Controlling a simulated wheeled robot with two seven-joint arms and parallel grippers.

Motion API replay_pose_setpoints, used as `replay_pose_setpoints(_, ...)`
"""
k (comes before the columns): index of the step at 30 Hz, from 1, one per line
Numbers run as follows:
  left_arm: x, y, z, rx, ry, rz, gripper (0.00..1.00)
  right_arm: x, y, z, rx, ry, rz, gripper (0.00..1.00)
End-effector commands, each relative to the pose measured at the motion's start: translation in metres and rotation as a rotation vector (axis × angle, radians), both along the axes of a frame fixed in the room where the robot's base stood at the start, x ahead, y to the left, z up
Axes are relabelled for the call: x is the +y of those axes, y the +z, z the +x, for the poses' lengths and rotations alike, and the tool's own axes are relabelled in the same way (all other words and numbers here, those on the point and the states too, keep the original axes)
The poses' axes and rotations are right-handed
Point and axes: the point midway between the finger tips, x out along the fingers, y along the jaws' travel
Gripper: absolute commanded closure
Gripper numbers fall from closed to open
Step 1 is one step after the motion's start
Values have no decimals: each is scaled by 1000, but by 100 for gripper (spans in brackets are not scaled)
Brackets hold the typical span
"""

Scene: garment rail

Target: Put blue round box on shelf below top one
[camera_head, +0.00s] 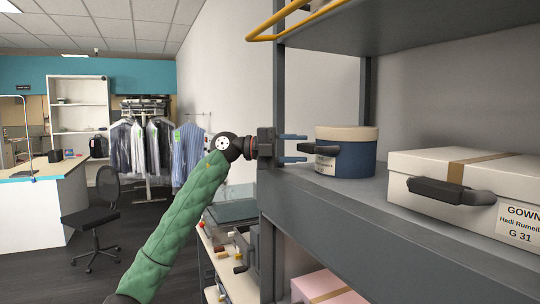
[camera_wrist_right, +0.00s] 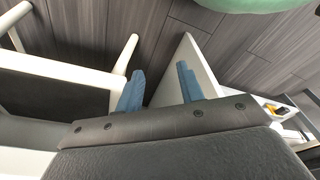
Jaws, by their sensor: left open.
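The blue round box (camera_head: 358,158) has a cream lid, a dark handle and a small label. It stands upright on the grey shelf (camera_head: 360,215) below the top shelf (camera_head: 400,35). My left gripper (camera_head: 295,147) is open, just left of the box, with its blue fingers pointing at it. The fingers appear apart from the box and hold nothing. My right gripper (camera_wrist_right: 160,90) shows only in the right wrist view. Its two blue fingers are spread with nothing between them, above the floor beside white furniture.
A white box (camera_head: 460,180) with a dark handle and a GOWN label stands right of the blue box. A pink box (camera_head: 325,287) is on a lower shelf. A yellow rail (camera_head: 285,20) juts out at the upper left of the rack. A chair (camera_head: 95,212) stands on open floor at left.

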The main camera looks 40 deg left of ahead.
Motion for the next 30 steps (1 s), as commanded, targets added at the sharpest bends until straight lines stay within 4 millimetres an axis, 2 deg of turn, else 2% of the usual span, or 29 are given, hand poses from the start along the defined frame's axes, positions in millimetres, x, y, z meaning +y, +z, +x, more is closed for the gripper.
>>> replay_pose_setpoints(9, 30, -3, -21, 1, 2, 1, 58, 12, 43, 11, 24, -8, 13, 62)
replay_pose_setpoints(18, 52, -2, -38, 1, 1, -1, 58, 21, 86, 20, 39, -10, 23, 62)
replay_pose_setpoints(24, 58, 0, -42, 0, 1, 0, 58, 23, 101, 23, 43, -10, 25, 62)
replay_pose_setpoints(30, 59, 0, -43, 0, 0, 0, 58, 24, 103, 24, 42, -10, 26, 62)
